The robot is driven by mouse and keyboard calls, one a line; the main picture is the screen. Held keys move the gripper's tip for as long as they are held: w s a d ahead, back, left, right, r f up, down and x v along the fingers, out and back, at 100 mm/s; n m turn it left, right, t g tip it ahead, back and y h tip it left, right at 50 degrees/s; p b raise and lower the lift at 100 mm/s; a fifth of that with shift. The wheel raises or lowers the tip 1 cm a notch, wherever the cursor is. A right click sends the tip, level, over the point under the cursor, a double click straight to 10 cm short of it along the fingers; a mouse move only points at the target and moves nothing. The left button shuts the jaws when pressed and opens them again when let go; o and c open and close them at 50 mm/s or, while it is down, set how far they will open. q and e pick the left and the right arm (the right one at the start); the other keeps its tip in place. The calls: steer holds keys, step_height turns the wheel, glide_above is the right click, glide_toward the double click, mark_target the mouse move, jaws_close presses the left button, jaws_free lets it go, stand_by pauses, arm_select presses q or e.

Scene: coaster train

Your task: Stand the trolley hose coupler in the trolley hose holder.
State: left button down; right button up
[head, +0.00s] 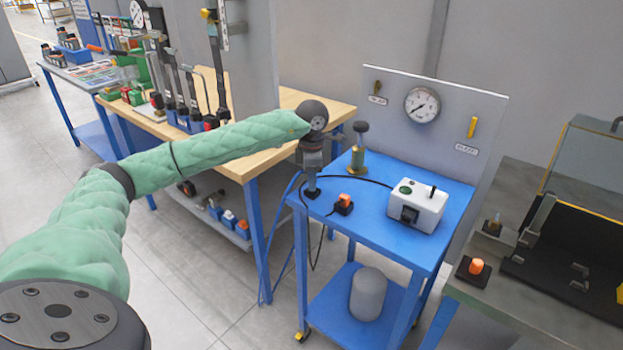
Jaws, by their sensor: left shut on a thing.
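My left gripper (312,173) reaches over the near left corner of the blue trolley (375,232) and points down. It is shut on a small dark piece, which looks like the trolley hose coupler (312,183) and is mostly hidden by the fingers. A black hose arcs from there to the white box. A small black block (312,194), possibly the trolley hose holder, sits directly below on the trolley top. I cannot tell whether the coupler is in it or just above it. My right gripper is not in view.
An orange-topped black block (343,203) stands close to the right. A brass post with a black knob (358,150) stands behind, and the white box (417,206) stands further right. A gauge panel (440,135) backs the trolley. Blue and black lines hang at its left edge.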

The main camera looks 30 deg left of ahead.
arm_select(q)
steer(key=shift+f+b, duration=0.4)
steer(key=shift+f, duration=0.2)
steer(key=shift+r, duration=0.2)
stand_by(0.4)
steer(key=shift+r+p, duration=0.55)
steer(key=shift+r, duration=0.7)
steer(key=shift+b, duration=0.6)
stand_by(1.5)
steer(key=shift+f+b, duration=1.05)
steer(key=shift+f, duration=0.4)
stand_by(0.8)
steer(key=shift+r, duration=0.2)
steer(key=shift+r+p, duration=0.6)
steer(key=shift+r, duration=0.7)
